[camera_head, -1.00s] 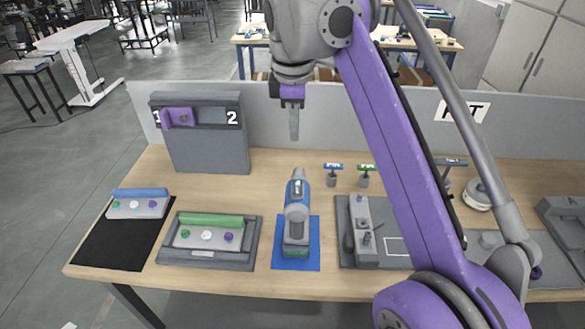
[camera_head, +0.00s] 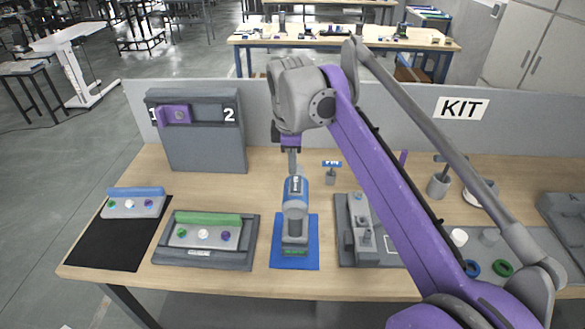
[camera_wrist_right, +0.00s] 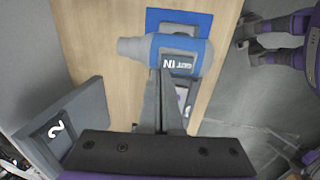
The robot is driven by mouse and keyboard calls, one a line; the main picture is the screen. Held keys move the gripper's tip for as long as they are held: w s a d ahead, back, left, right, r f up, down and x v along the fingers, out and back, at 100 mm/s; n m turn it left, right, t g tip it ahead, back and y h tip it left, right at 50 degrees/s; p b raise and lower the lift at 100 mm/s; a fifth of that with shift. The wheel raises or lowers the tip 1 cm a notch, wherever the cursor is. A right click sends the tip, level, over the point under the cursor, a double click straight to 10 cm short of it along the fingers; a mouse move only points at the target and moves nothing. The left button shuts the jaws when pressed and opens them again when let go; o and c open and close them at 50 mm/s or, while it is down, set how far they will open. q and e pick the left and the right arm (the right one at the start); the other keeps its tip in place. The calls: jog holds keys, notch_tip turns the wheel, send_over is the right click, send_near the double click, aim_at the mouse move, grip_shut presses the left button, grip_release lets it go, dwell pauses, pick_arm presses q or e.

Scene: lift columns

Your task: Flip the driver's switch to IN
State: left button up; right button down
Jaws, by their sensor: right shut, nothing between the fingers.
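The driver (camera_head: 295,207), blue and grey, stands on a blue mat (camera_head: 310,256) at the middle of the bench. The wrist view shows the driver (camera_wrist_right: 200,48) with a dark label reading IN on its top. My right gripper (camera_head: 293,172) is shut and empty, pointing down at the top of the driver. In the wrist view its fingertips (camera_wrist_right: 165,75) overlap the driver beside the IN label. I cannot tell whether they touch it. The switch's position is hard to make out, partly behind the fingers.
A grey panel (camera_head: 205,150) marked 1 and 2 stands behind left; it also shows in the wrist view (camera_wrist_right: 75,120). Trays with coloured knobs (camera_head: 205,258) lie left. A grey fixture (camera_head: 350,245) is close right. A blue-topped tool (camera_head: 331,166) stands behind right.

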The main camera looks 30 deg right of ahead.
jog(key=shift+w+f, duration=0.1)
jog(key=shift+f, duration=0.55)
jog(key=shift+d, duration=0.1)
jog(key=shift+w+d+f, duration=0.1)
jog(key=shift+f, duration=0.05)
jog(key=shift+w+f, duration=0.1)
jog(key=shift+f, duration=0.05)
jog(key=shift+s, duration=0.3)
jog(key=shift+s+a+r, duration=0.3)
jog(key=shift+s+a, duration=0.1)
jog(key=shift+a, duration=0.05)
